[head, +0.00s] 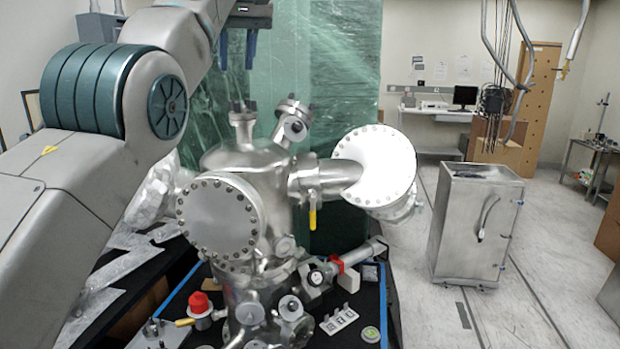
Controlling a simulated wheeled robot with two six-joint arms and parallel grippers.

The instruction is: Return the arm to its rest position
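My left arm (130,95) comes in from the left edge and fills the left side of the head view, grey with dark green ribbed bands at a joint. It rises to the top of the picture. My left gripper (237,62) hangs there with its two dark fingers pointing down and apart. Nothing shows between the fingers. It appears above the steel vacuum chamber (255,165), in front of green plastic sheeting. My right arm and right gripper are not in view.
The chamber has round flanged ports and stands on a dark bench (370,300) with a red-capped valve (199,303) and small parts. A steel cabinet (472,225) stands on the right. Cables (495,100) hang at upper right. Pale floor lies clear around the cabinet.

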